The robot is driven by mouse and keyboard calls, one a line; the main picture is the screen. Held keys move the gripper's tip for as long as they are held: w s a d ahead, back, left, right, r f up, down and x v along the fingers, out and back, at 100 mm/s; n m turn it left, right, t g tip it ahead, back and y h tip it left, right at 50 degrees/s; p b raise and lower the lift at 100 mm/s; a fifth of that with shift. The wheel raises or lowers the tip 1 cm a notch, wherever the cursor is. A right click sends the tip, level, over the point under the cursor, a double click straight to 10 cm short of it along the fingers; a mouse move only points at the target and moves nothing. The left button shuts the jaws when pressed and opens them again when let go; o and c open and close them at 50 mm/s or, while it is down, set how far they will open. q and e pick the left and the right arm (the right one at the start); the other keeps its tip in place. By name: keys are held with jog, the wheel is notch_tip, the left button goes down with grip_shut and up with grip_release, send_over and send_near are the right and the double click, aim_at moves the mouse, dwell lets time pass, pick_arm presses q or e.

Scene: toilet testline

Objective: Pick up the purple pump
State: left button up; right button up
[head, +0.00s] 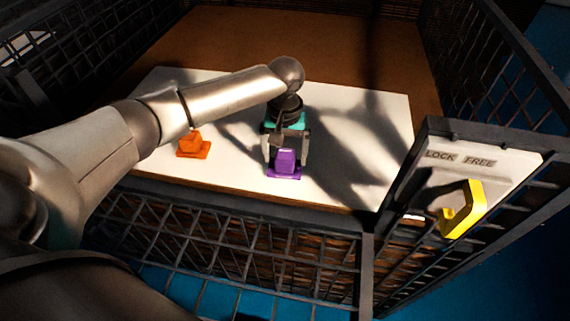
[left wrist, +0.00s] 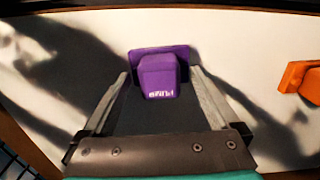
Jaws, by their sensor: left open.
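The purple pump (head: 286,163) stands on a white board (head: 350,120) near its front edge. In the left wrist view the purple pump (left wrist: 160,75) sits between the two fingertips, with a gap on each side. My left gripper (head: 287,155) is open and comes down over the pump from above, a finger on either side. In the left wrist view the left gripper (left wrist: 160,82) shows both grey fingers spread apart. My right gripper is not in view.
An orange pump (head: 193,145) stands on the board to the left; it also shows at the right edge of the left wrist view (left wrist: 303,80). Black mesh walls (head: 250,240) surround the board. A yellow latch (head: 463,209) is on a LOCK/FREE plate (head: 480,170) at the right.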

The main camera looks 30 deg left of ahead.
pick_arm(q)
jog(key=shift+f, duration=0.1)
grip_shut()
dwell(0.8)
